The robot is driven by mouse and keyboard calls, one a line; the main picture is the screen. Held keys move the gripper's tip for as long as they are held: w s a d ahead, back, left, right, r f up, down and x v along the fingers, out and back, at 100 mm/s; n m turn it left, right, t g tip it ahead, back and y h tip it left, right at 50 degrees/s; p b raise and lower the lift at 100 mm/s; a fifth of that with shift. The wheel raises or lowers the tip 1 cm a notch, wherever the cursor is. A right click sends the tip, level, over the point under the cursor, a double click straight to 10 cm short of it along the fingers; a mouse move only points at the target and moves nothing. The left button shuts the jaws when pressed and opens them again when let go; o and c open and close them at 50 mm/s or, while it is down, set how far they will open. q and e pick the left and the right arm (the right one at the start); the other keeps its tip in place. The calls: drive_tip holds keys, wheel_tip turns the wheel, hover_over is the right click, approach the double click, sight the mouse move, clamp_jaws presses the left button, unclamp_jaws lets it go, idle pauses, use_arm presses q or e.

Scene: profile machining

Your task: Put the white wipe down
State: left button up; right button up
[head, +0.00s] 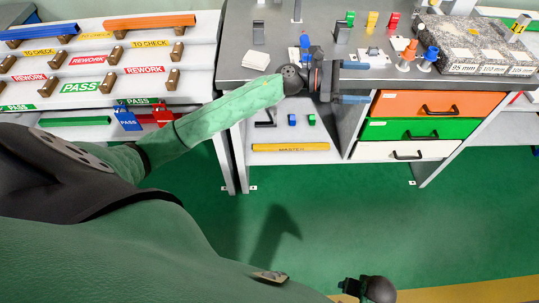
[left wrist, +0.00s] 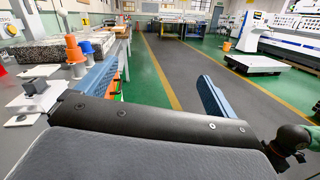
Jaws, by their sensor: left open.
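A white wipe (head: 256,60) lies on the grey bench top near its left side, as a small, roughly square white patch. My left gripper (head: 355,82) is to the right of the wipe, at the bench's front edge above the drawers. Its two blue fingers are spread wide with nothing between them. In the left wrist view the open fingers (left wrist: 155,92) have only the floor and aisle behind them. The wipe is apart from the gripper.
Colored blocks, orange and blue pegs (head: 428,58) and a granite block (head: 470,45) stand on the bench's right side. Orange, green and white drawers (head: 425,128) are below. A white rack (head: 90,75) with labelled shelves stands at left. Green floor is clear in front.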

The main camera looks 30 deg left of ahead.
use_arm(q)
drive_tip(key=s+a+f+m+t+y, duration=0.25)
drive_tip(key=f+m+y, duration=0.45)
drive_tip(key=m, duration=0.5)
drive_tip(key=s+a+f+m+t+y, duration=0.2)
drive_tip(key=a+f+m+t+y, duration=0.15)
drive_tip(key=f+m, duration=0.7)
drive_tip(key=s+a+f+m+t+y, duration=0.25)
drive_tip(key=f+m+y, duration=0.45)
drive_tip(key=m, duration=0.6)
drive_tip(key=s+f+n+g, duration=0.7)
drive_tip(key=s+f+n, duration=0.1)
drive_tip(key=s+f, duration=0.5)
drive_tip(key=s+d+f+n+g, duration=0.1)
drive_tip(key=s+f+n+g, duration=0.1)
drive_tip(key=s, duration=0.7)
drive_tip(key=s+d+f+n+g, duration=0.1)
drive_tip(key=s+f+n+g, duration=0.2)
drive_tip(key=s, duration=0.6)
drive_tip(key=shift+s+d+f+g, duration=0.15)
drive_tip(key=shift+d+f+g, duration=0.2)
drive_tip(key=shift+f+g, duration=0.6)
drive_tip(key=shift+r+n+h, duration=0.1)
drive_tip(key=shift+n+h, duration=0.15)
